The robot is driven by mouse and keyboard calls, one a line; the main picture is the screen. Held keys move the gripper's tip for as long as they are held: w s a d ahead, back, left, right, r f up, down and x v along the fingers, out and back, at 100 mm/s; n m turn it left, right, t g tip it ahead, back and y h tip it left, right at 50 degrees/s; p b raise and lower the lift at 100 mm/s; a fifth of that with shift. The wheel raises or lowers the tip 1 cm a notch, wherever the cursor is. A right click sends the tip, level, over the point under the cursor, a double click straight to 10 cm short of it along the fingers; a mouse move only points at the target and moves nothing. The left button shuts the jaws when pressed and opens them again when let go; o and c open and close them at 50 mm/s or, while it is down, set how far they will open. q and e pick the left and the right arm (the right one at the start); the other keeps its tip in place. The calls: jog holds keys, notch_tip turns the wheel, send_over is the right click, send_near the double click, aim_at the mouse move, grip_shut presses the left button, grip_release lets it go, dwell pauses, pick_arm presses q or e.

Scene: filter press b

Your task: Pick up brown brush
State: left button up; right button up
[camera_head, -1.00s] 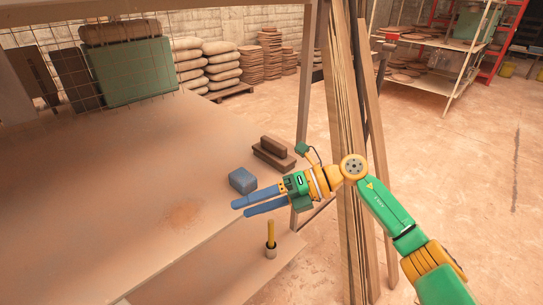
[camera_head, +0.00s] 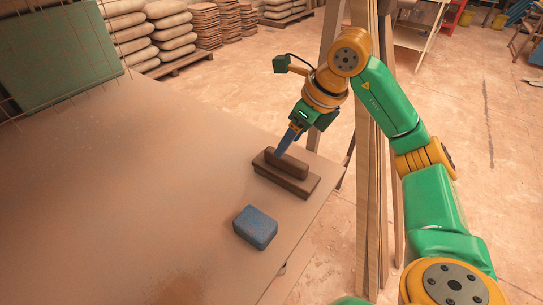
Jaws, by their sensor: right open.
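The brown brush (camera_head: 298,182) lies on the table near its right edge, a dark block with a raised grip bar along its top. My right gripper (camera_head: 283,148) points down at the far left end of that grip bar. Its blue fingers are seen nearly edge-on, one overlapping the other, and they are open. They overlap the end of the bar in the picture; whether they touch it I cannot tell. My left gripper is not in view.
A blue sponge-like block (camera_head: 256,228) sits on the table (camera_head: 150,190) in front of the brush. Wooden planks (camera_head: 371,200) stand upright just beyond the table's right edge. A green panel behind wire mesh (camera_head: 55,60) stands at the back left. The table's left and middle are clear.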

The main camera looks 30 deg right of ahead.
aim_at(287, 157)
notch_tip(287, 157, down, 5)
jog(key=shift+w+a+f, duration=0.1)
jog(key=shift+a, duration=0.05)
jog(key=shift+w+f, duration=0.25)
jog(key=shift+w, duration=0.1)
jog(key=shift+s, duration=0.15)
jog(key=shift+f, duration=0.2)
grip_shut()
